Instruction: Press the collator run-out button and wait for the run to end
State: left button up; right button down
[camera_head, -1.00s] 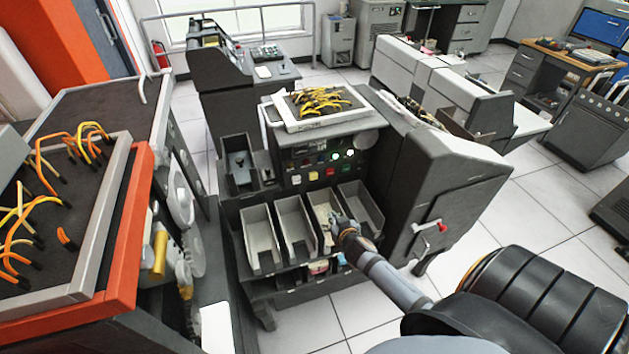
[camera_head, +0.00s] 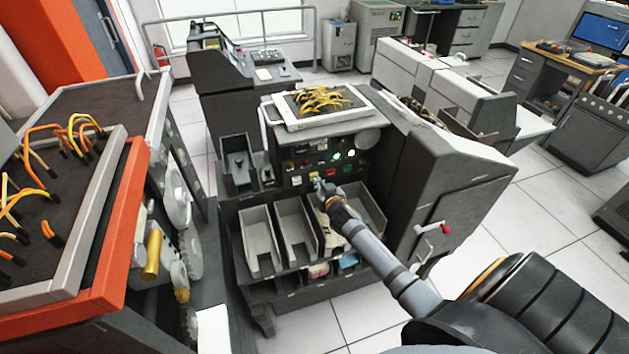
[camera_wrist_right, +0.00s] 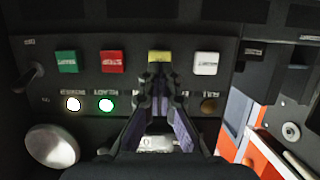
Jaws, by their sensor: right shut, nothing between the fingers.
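The grey collator (camera_head: 450,165) stands mid-view, with a panel of square push buttons and lamps above its card pockets. In the right wrist view the button row holds a green button (camera_wrist_right: 66,62), a red button (camera_wrist_right: 112,62), a yellow button (camera_wrist_right: 159,56) and a white button (camera_wrist_right: 205,63). Their labels are too small to read. My right gripper (camera_wrist_right: 158,70) is shut and empty, its fingertips at the yellow button and covering its lower edge. I cannot tell whether they touch it. A white lamp (camera_wrist_right: 73,104) and a green lamp (camera_wrist_right: 106,104) are lit. My left gripper is out of view.
A tray of yellow cables (camera_head: 300,120) lies on top of the collator. Open card pockets (camera_head: 257,240) sit below the panel, under my right forearm. An orange-framed plugboard (camera_head: 110,260) stands at the left. A red-knobbed crank (camera_head: 445,229) is on the collator's right side.

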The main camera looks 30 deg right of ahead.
jog(key=shift+x, duration=0.75)
